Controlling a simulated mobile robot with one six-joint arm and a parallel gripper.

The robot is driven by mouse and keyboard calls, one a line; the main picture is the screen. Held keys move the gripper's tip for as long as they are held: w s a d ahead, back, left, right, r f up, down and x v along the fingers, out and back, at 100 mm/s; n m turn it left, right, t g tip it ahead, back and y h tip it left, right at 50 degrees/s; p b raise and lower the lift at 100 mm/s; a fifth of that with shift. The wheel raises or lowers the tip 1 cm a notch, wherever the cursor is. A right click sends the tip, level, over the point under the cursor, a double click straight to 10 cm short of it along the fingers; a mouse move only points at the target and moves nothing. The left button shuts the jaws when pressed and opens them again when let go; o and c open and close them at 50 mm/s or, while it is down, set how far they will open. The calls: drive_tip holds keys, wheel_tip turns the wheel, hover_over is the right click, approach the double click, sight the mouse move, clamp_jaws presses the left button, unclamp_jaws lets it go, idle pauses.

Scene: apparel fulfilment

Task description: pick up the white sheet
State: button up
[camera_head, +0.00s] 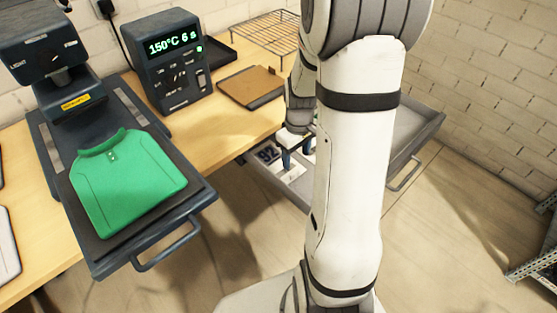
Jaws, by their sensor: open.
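My gripper (296,154) points down over a grey open drawer (272,182) at the table's right edge, its bluish fingers apart. White pieces lie in the drawer under and around the fingers. One white sheet (292,174) shows just below the fingers, and a piece with a dark "92" (268,153) lies to their left. My arm and gripper hide much of the drawer's contents. I cannot tell whether the fingers touch a sheet.
A green shirt (127,182) lies flat on the pulled-out press platen (196,195) at left. A control box (174,60) reads 150°C 6 s. A brown pad (250,86) and a wire rack (270,32) are on the table. Metal shelving (535,262) stands at far right.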

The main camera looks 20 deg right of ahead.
sight(294, 168)
drive_tip(key=f, duration=0.5)
drive_tip(key=shift+a+f, duration=0.25)
drive_tip(key=shift+f, duration=0.15)
drive_tip(key=shift+c, duration=0.6)
drive_tip(key=c, duration=1.1)
drive_tip(key=shift+r, duration=0.15)
drive_tip(key=shift+r, duration=0.6)
drive_tip(key=s, duration=0.1)
drive_tip(key=s+d, duration=0.1)
drive_tip(key=s, duration=0.2)
drive_tip(key=shift+d+b, duration=0.25)
drive_tip(key=shift+b, duration=0.05)
wheel_tip(294, 168, up, 14)
drive_tip(key=p, duration=0.1)
drive_tip(key=shift+f+p, duration=0.2)
drive_tip(key=shift+p, duration=0.15)
